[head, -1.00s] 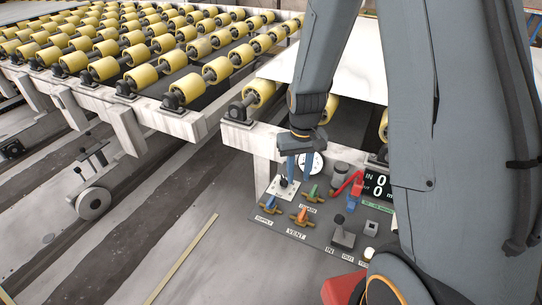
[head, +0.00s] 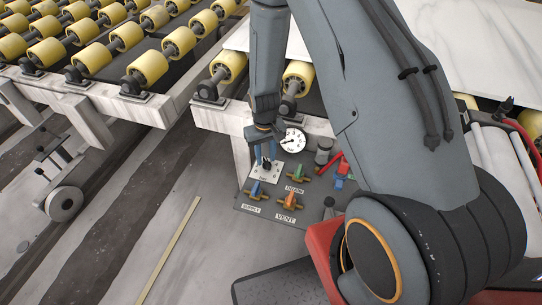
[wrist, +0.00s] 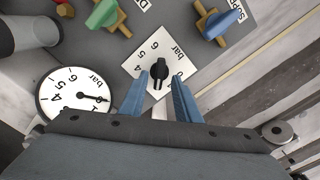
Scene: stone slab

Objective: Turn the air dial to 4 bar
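The air dial (wrist: 159,70) is a small black knob on a white square plate (wrist: 139,67) marked "bar", with a 6 legible; the plate also shows in the head view (head: 274,174). My gripper (wrist: 160,77) is open, its two blue fingers on either side of the knob in the wrist view. A gap shows between each finger and the knob. In the head view my gripper (head: 267,163) is over the plate and hides the knob. Some plate numbers are hidden by the fingers, so the exact setting is unclear. A round white gauge (wrist: 75,90) with a black needle is beside the plate.
A green valve handle (head: 293,174), a blue one (head: 254,189) and an orange one (head: 289,199) stand close to the plate. The roller conveyor frame (head: 215,117) is behind. A grey cylinder (head: 323,153) stands right of the gauge (head: 293,140). Open floor lies left.

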